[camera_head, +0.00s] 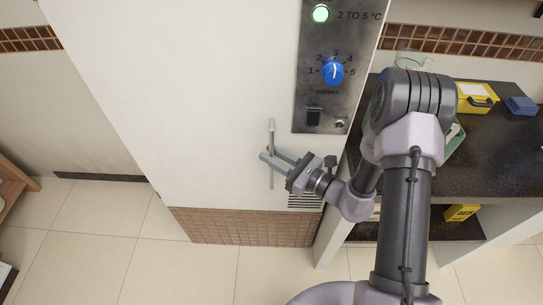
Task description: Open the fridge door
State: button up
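The fridge (190,95) is a tall white cabinet on the left and middle of the head view, and its door looks closed. A thin grey vertical handle (270,125) stands on the door's lower right part. My gripper (270,155) is at the handle, reaching in from the lower right. Its two fingers are spread apart, and the handle bar passes between their tips. I cannot tell whether either finger touches the bar. Part of the handle is hidden behind the fingers.
A dark panel (316,100) with a blue dial (333,73) and green light (320,13) is above right of the handle. A dark counter (495,150) with a yellow box (476,97) stands right. Tiled floor (185,275) is clear in front.

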jog(key=shift+a, duration=0.15)
grip_shut()
dwell(1.4)
